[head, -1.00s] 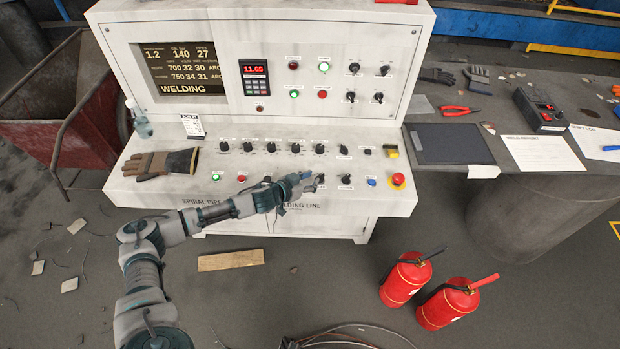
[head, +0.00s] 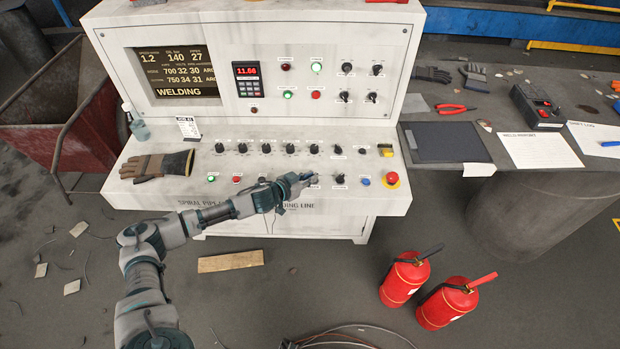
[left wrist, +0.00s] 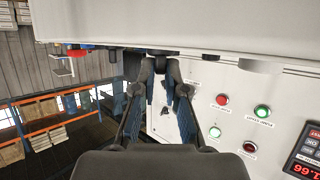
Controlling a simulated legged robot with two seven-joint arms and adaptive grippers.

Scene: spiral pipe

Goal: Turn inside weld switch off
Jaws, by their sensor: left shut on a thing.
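The pale welding console (head: 120,190) faces me, with a row of black knobs and a lower row of switches and buttons on its sloped panel. My left gripper (head: 309,181) reaches in from the left to the middle of the lower row. It is shut on a small black switch, mostly hidden by the fingers in the head view. In the left wrist view the two fingers (left wrist: 160,75) close around a dark knob (left wrist: 160,62) at their tips. The label by the switch is too small to read. My right gripper is in no view.
A black knob (head: 338,180) and a blue button (head: 365,182) sit right of the gripper, then a red emergency button (head: 392,179). Two red fire extinguishers (head: 405,279) stand on the floor in front.

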